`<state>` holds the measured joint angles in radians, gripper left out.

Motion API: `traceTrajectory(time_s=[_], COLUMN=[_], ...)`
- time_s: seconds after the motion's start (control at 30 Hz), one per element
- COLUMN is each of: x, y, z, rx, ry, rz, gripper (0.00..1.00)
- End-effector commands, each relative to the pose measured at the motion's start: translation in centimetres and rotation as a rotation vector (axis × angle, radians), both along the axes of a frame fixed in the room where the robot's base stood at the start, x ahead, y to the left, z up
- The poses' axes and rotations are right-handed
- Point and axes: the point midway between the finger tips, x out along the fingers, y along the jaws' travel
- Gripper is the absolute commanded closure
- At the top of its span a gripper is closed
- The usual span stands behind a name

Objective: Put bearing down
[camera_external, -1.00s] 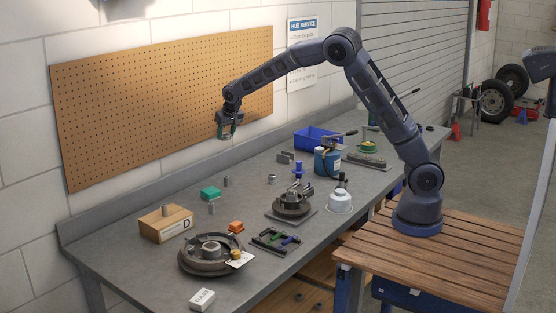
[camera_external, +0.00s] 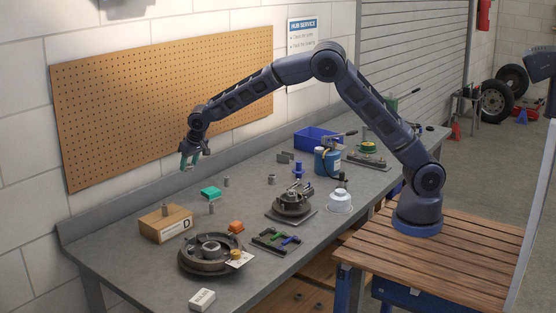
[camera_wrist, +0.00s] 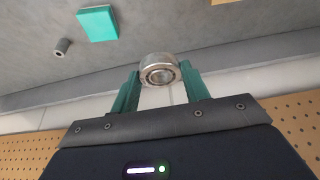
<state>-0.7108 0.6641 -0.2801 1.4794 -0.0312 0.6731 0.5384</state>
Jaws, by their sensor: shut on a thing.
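The bearing (camera_wrist: 160,70), a silvery metal ring with its rolling parts showing, sits between the two green fingers of my gripper (camera_wrist: 161,88) in the wrist view. My gripper is shut on it. In the external view my gripper (camera_external: 191,162) hangs in the air above the back left of the workbench (camera_external: 130,252). It is above and to the left of a flat teal block (camera_external: 210,193). The bearing is too small to make out clearly in that view.
A small grey cylinder (camera_external: 226,182) stands near the teal block. A pegboard wall (camera_external: 150,110) rises behind the bench.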

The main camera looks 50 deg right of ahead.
Motion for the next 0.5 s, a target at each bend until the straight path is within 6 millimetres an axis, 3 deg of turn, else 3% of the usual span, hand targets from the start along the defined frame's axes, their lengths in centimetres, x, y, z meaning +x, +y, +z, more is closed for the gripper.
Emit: traceTrajectory(time_s=[0.3,0.5], x=[0.0,0.0], y=[0.0,-0.1], z=[-7.1,-10.6], rx=[-0.001,-0.001], ry=[0.003,0.001], rz=[0.0,0.0], gripper=[0.81,0.81])
